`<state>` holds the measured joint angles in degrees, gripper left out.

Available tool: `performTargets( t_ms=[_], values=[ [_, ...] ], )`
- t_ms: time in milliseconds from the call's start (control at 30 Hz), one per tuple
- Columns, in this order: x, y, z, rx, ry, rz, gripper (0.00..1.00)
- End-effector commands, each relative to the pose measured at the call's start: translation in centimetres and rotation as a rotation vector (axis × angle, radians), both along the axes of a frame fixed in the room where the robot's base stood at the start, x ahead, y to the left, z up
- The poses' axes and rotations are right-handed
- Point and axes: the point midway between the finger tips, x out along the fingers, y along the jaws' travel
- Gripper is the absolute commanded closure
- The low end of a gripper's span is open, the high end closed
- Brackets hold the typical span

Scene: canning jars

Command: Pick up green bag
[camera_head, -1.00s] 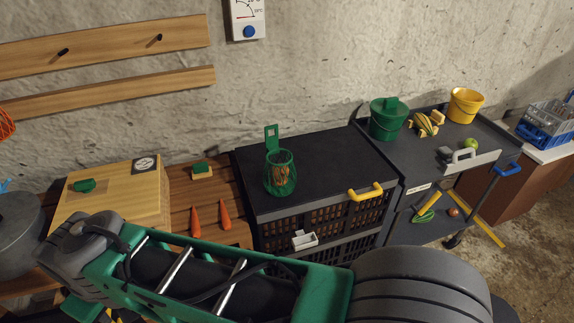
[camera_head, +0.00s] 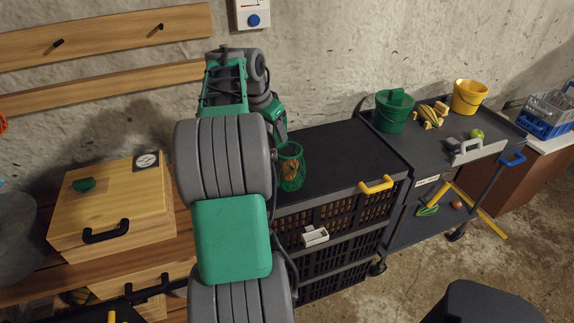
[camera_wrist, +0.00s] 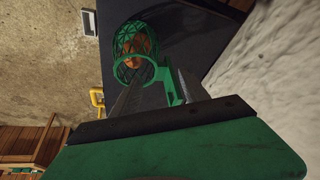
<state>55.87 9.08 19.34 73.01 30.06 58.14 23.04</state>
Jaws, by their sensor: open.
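The green bag (camera_head: 290,168) is a green mesh net with orange-brown contents, standing on the black top of the drawer unit (camera_head: 335,150). In the wrist view the green bag (camera_wrist: 134,42) shows its round rim, and its flat green tab lies between my fingers. My gripper (camera_wrist: 165,76) is open, with one dark finger on each side of the tab. I cannot tell whether either finger touches it. In the head view my arm hides the tab and part of the bag.
A wooden box (camera_head: 110,205) with a green item on its lid stands at the left. A dark cart (camera_head: 425,160) at the right holds a green bucket (camera_head: 391,112) and a yellow bucket (camera_head: 468,97). The concrete wall is close behind. The black top is clear right of the bag.

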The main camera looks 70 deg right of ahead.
Motion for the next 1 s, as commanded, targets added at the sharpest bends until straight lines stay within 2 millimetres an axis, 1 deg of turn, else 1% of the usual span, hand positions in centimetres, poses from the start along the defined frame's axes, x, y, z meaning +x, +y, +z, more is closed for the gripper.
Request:
performTargets(
  t_ms=[33,167,300,400,600,1000],
  values=[
    [-0.1,-0.2,-0.7,0.002,0.001,-0.001,0.47],
    [-0.1,-0.8,-2.0,0.000,0.001,0.003,0.47],
    [-0.3,-1.7,-4.4,0.001,0.002,0.005,0.47],
    [-0.3,-2.2,-5.5,0.000,0.000,0.004,0.47],
    [-0.2,-2.2,-5.6,-0.002,-0.001,0.007,0.48],
    [-0.2,-2.2,-5.6,-0.002,-0.001,0.007,0.81]
  ],
)
